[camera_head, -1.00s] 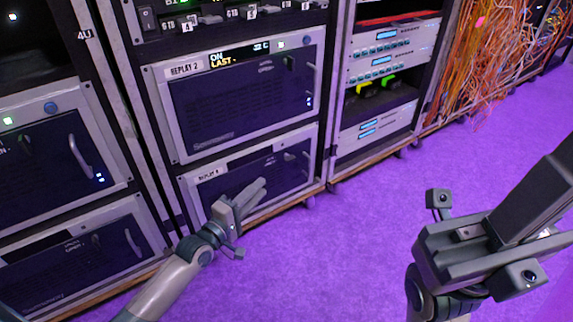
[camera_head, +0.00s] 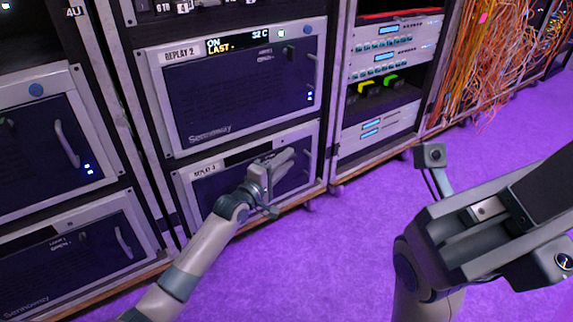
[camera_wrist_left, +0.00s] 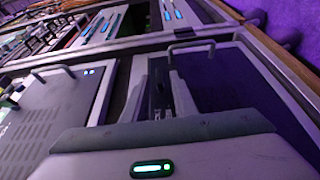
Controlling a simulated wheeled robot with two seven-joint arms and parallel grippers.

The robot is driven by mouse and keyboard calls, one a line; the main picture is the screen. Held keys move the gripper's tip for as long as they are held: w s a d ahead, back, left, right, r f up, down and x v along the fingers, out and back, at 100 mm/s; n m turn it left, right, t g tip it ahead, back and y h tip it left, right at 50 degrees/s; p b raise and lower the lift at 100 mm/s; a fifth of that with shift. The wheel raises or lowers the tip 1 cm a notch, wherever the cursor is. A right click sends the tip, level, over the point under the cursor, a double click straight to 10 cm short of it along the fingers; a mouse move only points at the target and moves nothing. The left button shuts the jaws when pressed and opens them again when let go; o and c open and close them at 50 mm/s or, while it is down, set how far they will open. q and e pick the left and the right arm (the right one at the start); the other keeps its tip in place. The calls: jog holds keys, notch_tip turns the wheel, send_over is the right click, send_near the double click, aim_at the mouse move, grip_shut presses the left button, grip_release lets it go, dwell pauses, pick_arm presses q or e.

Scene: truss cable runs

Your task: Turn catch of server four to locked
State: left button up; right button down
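Server four (camera_head: 212,189), the lower grey-framed unit in the middle rack, bears a label that seems to read "REPLAY 4". In the left wrist view its dark front (camera_wrist_left: 228,80) fills the right side, with a bar handle (camera_wrist_left: 192,47) beyond the fingertips. My left gripper (camera_head: 282,160) is at the upper right of this front, fingers pointing at the handle side. In the wrist view the fingers are apart, with a small dark part between them, perhaps the catch (camera_wrist_left: 160,88); its setting is unclear. In the head view the fingers cover that spot. My right gripper (camera_head: 480,215) is away at the right, its fingers unclear.
Server "REPLAY 2" (camera_head: 240,95) sits directly above, with its own catch and handle. Similar units (camera_head: 70,255) stand in the left rack. A rack with orange cables (camera_head: 480,60) is at the right. The purple floor (camera_head: 330,260) is clear.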

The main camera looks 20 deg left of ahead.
pick_arm(q)
jog(key=shift+w+d, duration=0.1)
jog(key=shift+w, duration=0.2)
grip_shut()
jog(key=shift+r, duration=0.1)
